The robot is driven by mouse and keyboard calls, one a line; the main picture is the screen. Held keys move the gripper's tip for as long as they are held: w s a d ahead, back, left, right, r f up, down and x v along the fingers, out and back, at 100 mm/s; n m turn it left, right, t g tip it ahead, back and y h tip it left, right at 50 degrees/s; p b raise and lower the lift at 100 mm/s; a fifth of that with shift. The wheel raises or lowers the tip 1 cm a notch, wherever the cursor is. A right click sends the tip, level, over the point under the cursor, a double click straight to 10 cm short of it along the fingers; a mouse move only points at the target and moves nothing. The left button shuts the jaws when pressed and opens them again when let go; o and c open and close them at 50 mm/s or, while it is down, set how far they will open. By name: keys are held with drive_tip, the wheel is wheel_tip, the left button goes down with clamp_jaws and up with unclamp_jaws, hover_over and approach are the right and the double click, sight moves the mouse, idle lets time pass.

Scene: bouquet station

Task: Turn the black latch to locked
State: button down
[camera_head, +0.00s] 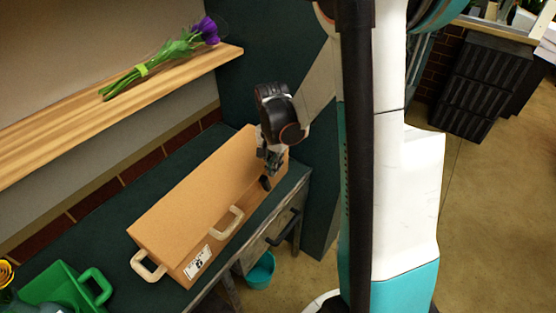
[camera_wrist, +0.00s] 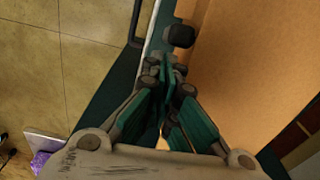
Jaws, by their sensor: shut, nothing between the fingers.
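A long brown box (camera_head: 195,200) with pale handles lies on the dark green counter, and its side also fills the right of the wrist view (camera_wrist: 245,60). The black latch (camera_head: 265,183) sits on the box's front face near its right end. In the wrist view the latch (camera_wrist: 180,36) is a dark rounded block just beyond my fingertips. My gripper (camera_head: 271,160) is above the latch, shut and empty; it also shows in the wrist view (camera_wrist: 168,75). The fingers look close to the latch, but I cannot tell whether they touch it. The latch's turned position is unclear.
A wooden shelf (camera_head: 60,135) above holds purple flowers (camera_head: 205,30). A green crate (camera_head: 62,285) stands at the lower left of the counter (camera_head: 160,180). A drawer handle (camera_head: 283,228) juts below the counter edge, and a teal bucket (camera_head: 261,270) is on the floor.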

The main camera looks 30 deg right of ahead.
sight(266, 179)
drive_tip(key=shift+s+a+r+t+h+b, duration=0.15)
drive_tip(key=shift+a+t+h+b, duration=0.15)
drive_tip(key=shift+h, duration=0.2)
drive_tip(key=shift+s+a+r+t+h+b, duration=0.1)
drive_tip(key=shift+s+a+t+h, duration=0.1)
drive_tip(key=shift+a+h, duration=0.25)
idle(0.5)
drive_tip(key=shift+a+h, duration=0.1)
drive_tip(key=shift+h, duration=0.35)
drive_tip(key=shift+s+a+t+h+b, duration=0.15)
drive_tip(key=shift+a+t+h+b, duration=0.25)
drive_tip(key=shift+h+b, duration=0.15)
drive_tip(key=shift+s+a+t+h+b, duration=0.3)
drive_tip(key=shift+a+t+h+b, duration=0.25)
drive_tip(key=shift+h+b, duration=0.6)
drive_tip(key=shift+s+a+t+h+b, duration=0.3)
drive_tip(key=shift+a+h+b, duration=0.35)
drive_tip(key=shift+h+b, duration=0.45)
drive_tip(key=shift+s+a+f+b, duration=0.15)
drive_tip(key=shift+a+f+b, duration=0.15)
drive_tip(key=shift+a+b, duration=0.3)
drive_tip(key=shift+s+a+f+b, duration=0.3)
drive_tip(key=shift+a+f+b, duration=0.2)
drive_tip(key=shift+a+b, duration=0.15)
drive_tip(key=shift+d+f+b, duration=0.25)
drive_tip(key=shift+f+b, duration=0.05)
drive_tip(key=shift+b, duration=0.15)
